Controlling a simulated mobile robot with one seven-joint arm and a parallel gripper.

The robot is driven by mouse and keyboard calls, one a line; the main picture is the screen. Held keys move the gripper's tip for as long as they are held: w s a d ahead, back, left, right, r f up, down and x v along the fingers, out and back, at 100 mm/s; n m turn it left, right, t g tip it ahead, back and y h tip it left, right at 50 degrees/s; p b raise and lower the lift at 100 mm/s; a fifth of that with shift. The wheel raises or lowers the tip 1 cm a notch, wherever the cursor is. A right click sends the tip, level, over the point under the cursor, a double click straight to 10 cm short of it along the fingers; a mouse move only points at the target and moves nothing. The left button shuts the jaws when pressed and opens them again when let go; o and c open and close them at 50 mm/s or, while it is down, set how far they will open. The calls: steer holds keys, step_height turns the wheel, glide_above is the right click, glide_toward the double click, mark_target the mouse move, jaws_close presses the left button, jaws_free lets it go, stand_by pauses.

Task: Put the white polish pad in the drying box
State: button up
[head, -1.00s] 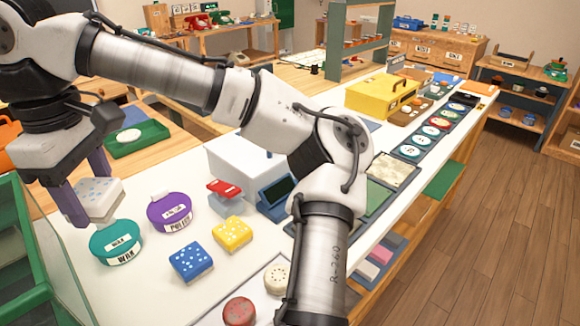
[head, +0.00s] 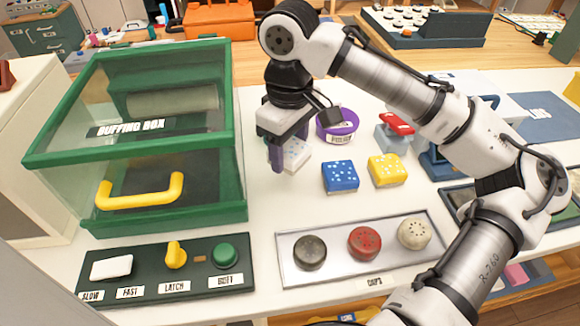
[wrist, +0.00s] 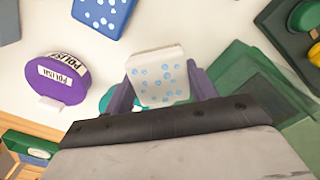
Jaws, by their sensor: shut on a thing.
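My gripper (head: 289,152) is shut on the white polish pad (head: 297,154), a white block with pale blue dots. The wrist view shows the pad (wrist: 157,72) between both fingers, held above the worktop. A green box with clear panels (head: 233,130) stands left of my gripper. Its label reads "BUFFING BOX", and no label reading "drying box" is legible. It has a yellow handle (head: 140,192) at the front and looks closed. A dark control panel (head: 205,258) before it has a white slow/fast switch (head: 111,267), a yellow latch knob (head: 176,254) and a green button (head: 224,255).
A teal wax tin (wrist: 107,99) is partly hidden behind the pad. A purple polish tin (head: 338,125), a blue pad (head: 340,176) and a yellow pad (head: 387,170) stand right of my gripper. A metal tray (head: 431,249) with three round caps lies in front.

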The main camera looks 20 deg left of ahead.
mark_target(289, 179)
steer(key=shift+f, duration=2.55)
steer(key=shift+f, duration=0.2)
steer(key=o, duration=1)
